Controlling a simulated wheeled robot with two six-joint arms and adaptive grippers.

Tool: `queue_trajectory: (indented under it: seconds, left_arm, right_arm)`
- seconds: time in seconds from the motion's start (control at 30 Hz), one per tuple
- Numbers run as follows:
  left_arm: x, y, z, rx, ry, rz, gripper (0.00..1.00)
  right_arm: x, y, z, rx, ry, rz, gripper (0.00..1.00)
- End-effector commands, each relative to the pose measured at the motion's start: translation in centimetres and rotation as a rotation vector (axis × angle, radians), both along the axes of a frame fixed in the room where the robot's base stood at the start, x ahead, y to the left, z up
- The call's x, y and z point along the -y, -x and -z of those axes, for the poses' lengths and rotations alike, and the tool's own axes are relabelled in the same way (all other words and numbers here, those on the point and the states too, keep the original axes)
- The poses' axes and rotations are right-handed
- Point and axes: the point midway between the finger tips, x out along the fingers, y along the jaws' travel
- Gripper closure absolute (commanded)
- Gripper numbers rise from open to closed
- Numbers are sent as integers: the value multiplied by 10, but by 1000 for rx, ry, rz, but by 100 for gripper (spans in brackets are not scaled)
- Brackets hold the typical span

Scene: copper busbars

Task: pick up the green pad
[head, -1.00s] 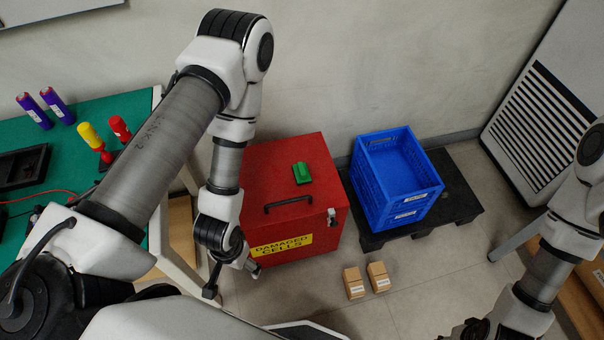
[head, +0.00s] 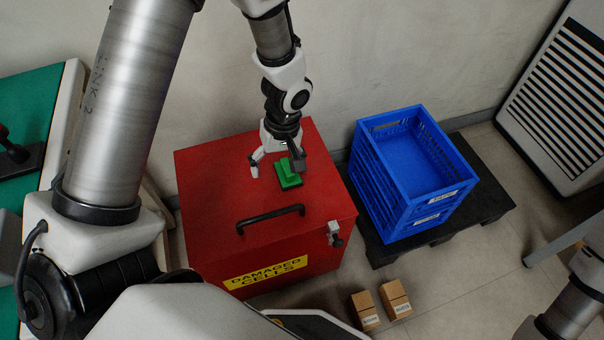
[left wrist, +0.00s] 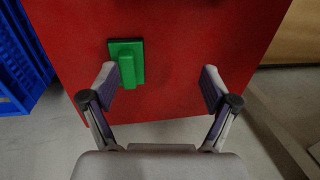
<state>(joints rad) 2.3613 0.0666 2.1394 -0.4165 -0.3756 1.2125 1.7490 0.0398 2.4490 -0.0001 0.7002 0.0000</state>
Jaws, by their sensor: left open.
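The green pad (head: 288,174) lies on top of the red box (head: 212,192) labelled "DAMAGED CELLS". It has a raised green grip on a flat base. My left gripper (head: 276,168) is over the box lid beside the pad, open and empty. In the left wrist view the green pad (left wrist: 127,64) lies on the red lid, just beyond and near the left finger. The open left gripper (left wrist: 157,85) has its fingers wide apart, with bare red lid between them. In the head view the right finger partly covers the pad. My right gripper is not in view.
A black handle (head: 270,218) stands up from the box lid. A blue crate (head: 400,190) on a black pallet (head: 490,205) is to the right. Small cardboard boxes (head: 380,304) are on the floor in front. A wall is close behind the box.

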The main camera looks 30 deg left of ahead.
Motion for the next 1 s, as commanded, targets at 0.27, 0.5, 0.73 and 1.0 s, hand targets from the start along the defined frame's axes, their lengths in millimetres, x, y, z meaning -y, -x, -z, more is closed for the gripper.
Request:
queue_trajectory:
  seconds: [0.27, 0.5, 0.73, 1.0]
  left_arm:
    - [-1, -48, 12, 205, 4, 1, 14]
    - [-4, -49, 39, 208, 4, 2, 14]
    - [-9, -48, 79, 207, 5, 2, 14]
    - [-9, -49, 82, 208, 4, 2, 14]
  right_arm:
    - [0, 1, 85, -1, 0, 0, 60]
    - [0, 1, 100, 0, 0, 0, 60]
    - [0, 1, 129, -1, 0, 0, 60]
    - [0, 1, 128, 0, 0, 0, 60]
